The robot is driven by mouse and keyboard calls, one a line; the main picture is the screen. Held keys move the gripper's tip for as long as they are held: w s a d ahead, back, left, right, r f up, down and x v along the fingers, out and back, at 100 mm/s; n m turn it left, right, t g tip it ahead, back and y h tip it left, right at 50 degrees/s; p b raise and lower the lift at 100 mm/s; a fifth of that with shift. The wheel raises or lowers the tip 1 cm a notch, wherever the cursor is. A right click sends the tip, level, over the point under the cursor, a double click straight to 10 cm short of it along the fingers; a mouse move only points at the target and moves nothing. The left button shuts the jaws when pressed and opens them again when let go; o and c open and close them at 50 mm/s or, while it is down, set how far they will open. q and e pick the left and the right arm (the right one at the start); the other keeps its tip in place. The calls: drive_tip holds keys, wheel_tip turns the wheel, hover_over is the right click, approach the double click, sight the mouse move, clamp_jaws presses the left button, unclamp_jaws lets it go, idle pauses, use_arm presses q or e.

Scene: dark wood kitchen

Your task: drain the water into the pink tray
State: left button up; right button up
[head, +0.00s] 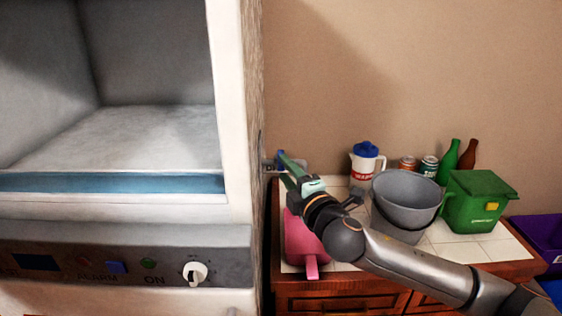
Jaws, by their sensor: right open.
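The pink tray (304,246) lies on the white-tiled cabinet top, with its handle toward the front edge; my right arm hides part of it. My right gripper (286,168) is above the tray's back, beside the machine's side wall. Its green fingers are apart and point at a small grey and blue fitting (269,165) on that wall. The fitting is small and partly covered, so I cannot tell whether the fingers touch it. No water shows. My left gripper is out of view.
The large white machine (239,120) with an open chamber fills the left. A grey bucket (405,190), a green bin (482,205), a blue-lidded jug (364,166), cans and bottles stand on the cabinet right of the gripper. A purple crate (541,236) is at far right.

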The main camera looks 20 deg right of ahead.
sight(281, 165)
drive_tip(key=shift+w+a, duration=0.15)
drive_tip(key=shift+w, duration=1.5)
clamp_jaws()
